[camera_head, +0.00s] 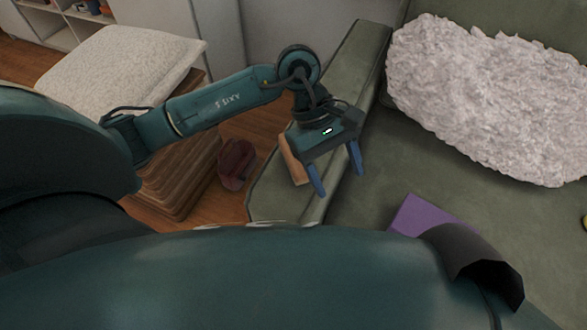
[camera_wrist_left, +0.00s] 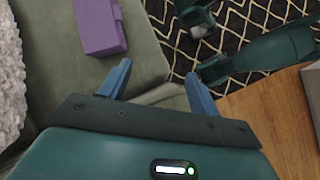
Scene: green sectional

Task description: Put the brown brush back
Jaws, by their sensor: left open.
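My left gripper (camera_head: 340,180) is open over the inner edge of the green sofa's arm, its two blue fingers apart and pointing down. In the left wrist view the fingers (camera_wrist_left: 160,82) have nothing between them. A tan-brown elongated piece (camera_head: 293,158) shows just left of the gripper in the head view, partly hidden by it. It may be the brown brush, but I cannot tell for sure. It does not show in the left wrist view. My right gripper is not clearly visible in either view.
The green sofa (camera_head: 375,165) holds a purple box-like item (camera_head: 412,215) and a fluffy white cushion (camera_head: 480,95). A wooden stand (camera_head: 185,175) with a pale cushion (camera_head: 120,65) is at left. A dark red object (camera_head: 237,165) sits beside it. A patterned rug (camera_wrist_left: 250,25) covers part of the floor.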

